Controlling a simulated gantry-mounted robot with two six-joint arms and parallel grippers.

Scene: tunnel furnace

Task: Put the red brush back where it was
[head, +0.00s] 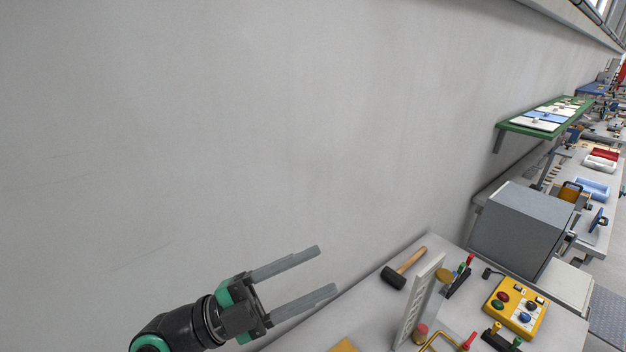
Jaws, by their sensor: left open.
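My left gripper (326,270) is in the lower middle of the head view, in front of the grey wall. Its two long grey fingers are spread apart with nothing between them. The fingers point right, toward the workbench (365,309). I cannot pick out the red brush for certain. A small red-tipped tool (469,341) lies at the bench's lower part, and another red-ended item (468,261) stands in a dark holder; both are too small to identify. My right gripper is not in view.
A black-headed hammer (394,277) lies near the wall. A white upright panel (418,303) stands on the bench. A yellow button box (515,307) and a grey furnace-like box (520,228) are to the right. A green shelf (512,127) juts from the wall.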

